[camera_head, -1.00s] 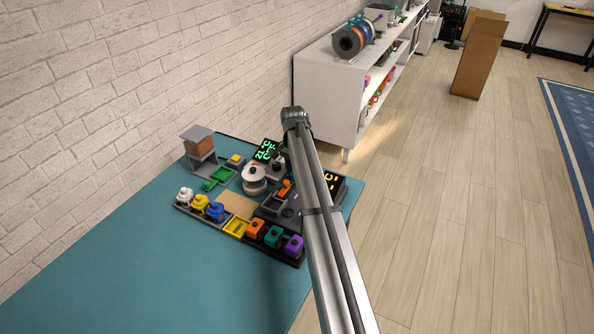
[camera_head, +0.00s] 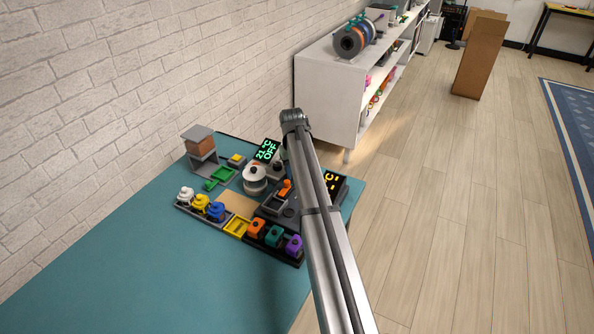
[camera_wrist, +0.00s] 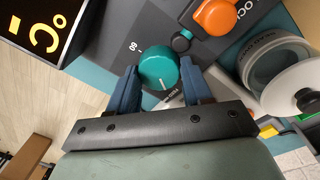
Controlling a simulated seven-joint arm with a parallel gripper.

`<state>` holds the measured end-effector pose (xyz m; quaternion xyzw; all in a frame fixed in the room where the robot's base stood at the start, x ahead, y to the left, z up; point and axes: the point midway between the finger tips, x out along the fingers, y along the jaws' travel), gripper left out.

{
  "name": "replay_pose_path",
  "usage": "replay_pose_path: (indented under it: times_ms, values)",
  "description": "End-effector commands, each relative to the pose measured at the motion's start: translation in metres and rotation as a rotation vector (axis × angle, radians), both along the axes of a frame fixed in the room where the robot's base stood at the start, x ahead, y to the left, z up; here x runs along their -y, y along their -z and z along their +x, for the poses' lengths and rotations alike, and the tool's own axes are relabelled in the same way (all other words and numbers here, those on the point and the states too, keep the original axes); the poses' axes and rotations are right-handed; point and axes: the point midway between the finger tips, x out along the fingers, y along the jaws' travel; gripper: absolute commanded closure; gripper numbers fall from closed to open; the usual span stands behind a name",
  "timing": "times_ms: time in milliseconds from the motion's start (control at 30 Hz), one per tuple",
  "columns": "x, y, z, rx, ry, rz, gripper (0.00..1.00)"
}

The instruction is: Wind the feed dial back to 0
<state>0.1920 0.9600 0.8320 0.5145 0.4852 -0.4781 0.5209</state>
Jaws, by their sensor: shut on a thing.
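The feed dial is a teal round knob (camera_wrist: 158,72) with a white pointer line, set on a dark grey panel (camera_wrist: 140,22). Part of the dial's scale is hidden by the fingers. In the head view my arm covers the dial. A green-lit display (camera_head: 266,150) there reads "21 °C OFF".
A row of coloured blocks (camera_head: 272,236) lies in front. The teal mat (camera_head: 150,265) is clear at the left.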

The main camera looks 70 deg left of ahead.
Motion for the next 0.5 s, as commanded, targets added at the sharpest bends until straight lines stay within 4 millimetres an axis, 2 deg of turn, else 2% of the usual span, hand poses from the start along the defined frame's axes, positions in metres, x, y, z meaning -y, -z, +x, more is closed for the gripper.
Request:
replay_pose_path:
  times_ms: [500]
  values:
    - [0.0021, 0.0000, 0.0000, 0.001, -0.427, -0.001, 0.81]
